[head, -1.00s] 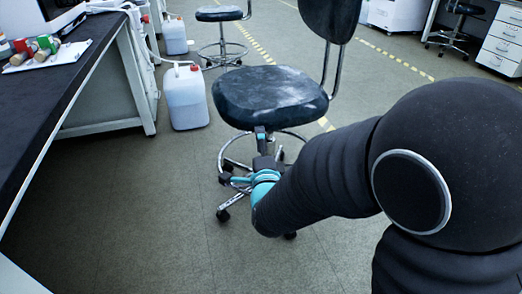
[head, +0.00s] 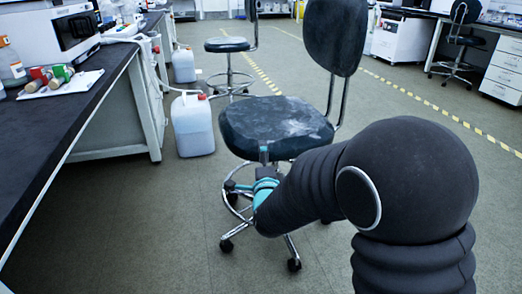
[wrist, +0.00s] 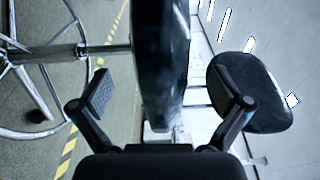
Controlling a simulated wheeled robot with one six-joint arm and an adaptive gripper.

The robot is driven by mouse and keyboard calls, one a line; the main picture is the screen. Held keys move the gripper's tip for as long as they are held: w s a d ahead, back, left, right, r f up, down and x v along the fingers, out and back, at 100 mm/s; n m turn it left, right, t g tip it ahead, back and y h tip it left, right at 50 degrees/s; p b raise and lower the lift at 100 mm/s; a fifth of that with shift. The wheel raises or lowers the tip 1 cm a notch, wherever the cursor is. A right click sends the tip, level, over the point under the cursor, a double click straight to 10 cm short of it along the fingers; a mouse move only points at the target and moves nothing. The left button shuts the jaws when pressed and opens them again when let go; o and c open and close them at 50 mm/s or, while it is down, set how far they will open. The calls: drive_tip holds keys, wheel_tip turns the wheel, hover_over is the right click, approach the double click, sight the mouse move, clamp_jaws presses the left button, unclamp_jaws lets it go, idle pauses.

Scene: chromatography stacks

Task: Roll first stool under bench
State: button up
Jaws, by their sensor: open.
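The nearest stool (head: 275,127) has a worn dark seat, a backrest and a chrome wheeled base, and stands in the aisle right of the bench (head: 100,90). In the wrist view its seat (wrist: 162,60) shows edge-on, with the chrome column and foot ring at left. My gripper (wrist: 168,88) is open, its two pads apart with the seat edge lying between them in the picture; I cannot tell whether they touch it. In the head view my arm hides most of the gripper, low in front of the seat. The space under the bench is partly visible.
A white jug with a red cap (head: 192,125) stands on the floor by the bench end, with another jug (head: 184,65) behind. A second stool (head: 228,46) stands farther back. Yellow-striped tape (head: 265,80) crosses the floor. Open floor (head: 130,220) lies front left.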

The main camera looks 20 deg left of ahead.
drive_tip(key=shift+x, duration=2.9)
drive_tip(key=c, duration=1.9)
